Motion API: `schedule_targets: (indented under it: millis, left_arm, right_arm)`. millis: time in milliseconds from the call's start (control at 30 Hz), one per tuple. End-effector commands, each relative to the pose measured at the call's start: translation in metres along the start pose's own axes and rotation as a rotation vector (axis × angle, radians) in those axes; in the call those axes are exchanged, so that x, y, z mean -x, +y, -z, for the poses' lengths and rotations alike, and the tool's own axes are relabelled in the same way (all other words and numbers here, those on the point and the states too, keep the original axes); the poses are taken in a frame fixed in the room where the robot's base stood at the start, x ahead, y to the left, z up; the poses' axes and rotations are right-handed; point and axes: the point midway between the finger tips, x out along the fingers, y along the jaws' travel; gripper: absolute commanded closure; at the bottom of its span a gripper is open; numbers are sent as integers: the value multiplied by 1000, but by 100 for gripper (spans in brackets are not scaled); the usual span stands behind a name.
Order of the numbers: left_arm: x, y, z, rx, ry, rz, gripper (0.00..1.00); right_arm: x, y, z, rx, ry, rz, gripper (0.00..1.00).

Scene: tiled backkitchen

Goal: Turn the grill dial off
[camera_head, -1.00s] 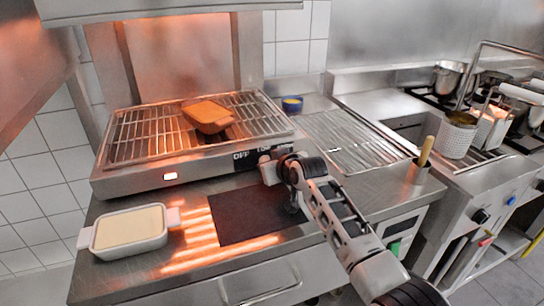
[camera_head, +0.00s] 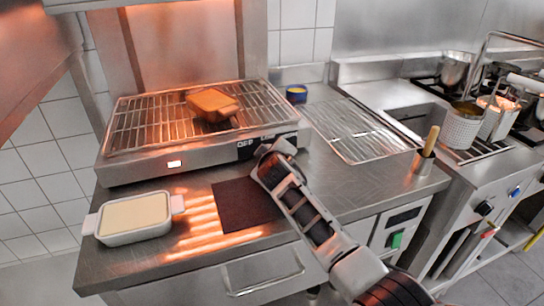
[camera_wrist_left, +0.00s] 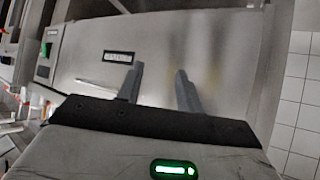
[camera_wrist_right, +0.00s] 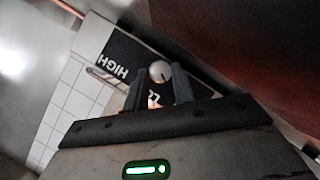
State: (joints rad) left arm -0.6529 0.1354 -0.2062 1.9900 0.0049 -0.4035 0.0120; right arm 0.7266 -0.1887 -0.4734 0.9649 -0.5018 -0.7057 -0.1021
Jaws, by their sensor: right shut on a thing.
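The grill (camera_head: 175,165) stands at the back of the steel counter, with an orange-lit dish on its rack. The front panel carries a dark label (camera_head: 246,151) reading OFF at its right end. My right gripper (camera_head: 268,152) is at this end and hides the dial in the head view. In the right wrist view the round pale dial (camera_wrist_right: 160,71) sits between the fingertips of my right gripper (camera_wrist_right: 158,82), beside HIGH lettering. The fingers are shut on it. My left gripper (camera_wrist_left: 160,78) is open and empty in the left wrist view, facing a steel front.
A white dish (camera_head: 135,218) stands on the counter's front left, and a dark mat (camera_head: 245,207) lies below the grill. The orange-lit dish (camera_head: 212,104) is on the grill.

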Motion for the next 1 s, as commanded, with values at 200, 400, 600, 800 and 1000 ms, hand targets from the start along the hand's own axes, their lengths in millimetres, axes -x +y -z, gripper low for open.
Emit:
schedule_targets:
  millis: [200,400,600,800,1000]
  left_arm:
    - [0,1,-3,-2,-5,-4,64]
    - [1,1,-1,-3,-1,-4,64]
    - [1,1,-1,-3,1,-4,64]
    - [1,1,-1,-4,1,-4,64]
    - [1,0,-2,-4,-4,-3,64]
  right_arm:
    - [0,-2,-1,29,-6,-11,97]
    - [0,-2,-1,32,-7,-13,97]
    - [0,-2,-1,31,-8,-12,69]
    - [0,-2,-1,30,-6,-13,53]
    - [4,-1,-1,28,-6,-13,53]
